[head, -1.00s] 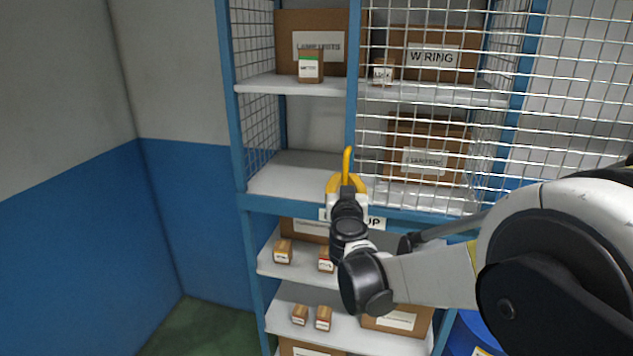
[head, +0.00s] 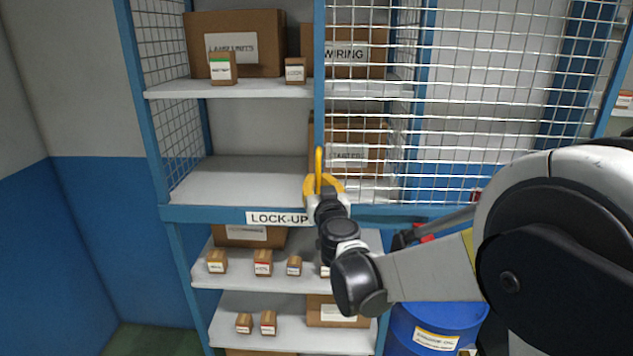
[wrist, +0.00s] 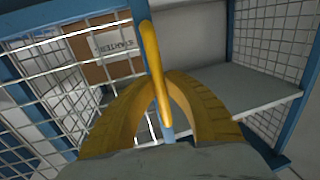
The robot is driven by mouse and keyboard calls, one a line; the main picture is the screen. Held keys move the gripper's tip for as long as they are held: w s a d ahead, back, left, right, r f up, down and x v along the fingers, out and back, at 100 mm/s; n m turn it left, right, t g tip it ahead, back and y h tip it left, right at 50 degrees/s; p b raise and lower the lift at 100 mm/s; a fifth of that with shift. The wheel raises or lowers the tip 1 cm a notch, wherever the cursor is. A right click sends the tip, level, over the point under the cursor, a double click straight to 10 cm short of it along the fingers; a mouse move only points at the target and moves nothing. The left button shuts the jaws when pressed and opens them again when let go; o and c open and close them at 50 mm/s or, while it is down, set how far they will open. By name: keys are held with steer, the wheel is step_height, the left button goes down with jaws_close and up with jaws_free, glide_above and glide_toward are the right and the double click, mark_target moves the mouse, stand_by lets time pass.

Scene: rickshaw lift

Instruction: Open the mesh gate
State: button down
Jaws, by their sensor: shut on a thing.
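The mesh gate (head: 319,70) is a wire grid with a blue upright at its left edge. It covers the right part of the upper shelves and reaches past the cage's right post; the left part of the opening is uncovered. A yellow upright handle (head: 319,160) is on that left edge. My gripper (head: 323,186) is shut on the handle, its yellow fingers at the handle's lower part. In the wrist view the handle (wrist: 152,70) rises between the fingers (wrist: 160,80), with the gate's mesh on the left and open shelf on the right.
Cartons (head: 240,45) and small boxes stand on the upper shelves, some behind the mesh. The lock-up sign (head: 277,218) is on the blue rail below the gate. Lower shelves hold several small boxes. A blue drum (head: 430,325) stands at lower right, under my arm.

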steer(key=c, duration=1.4)
jaws_free()
steer(key=shift+s, duration=0.15)
steer(key=s, duration=0.4)
steer(key=s+d, duration=0.1)
steer(key=s, duration=0.6)
steer(key=shift+s+d, duration=0.2)
steer(key=shift+s, duration=0.15)
steer(key=shift+d, duration=0.1)
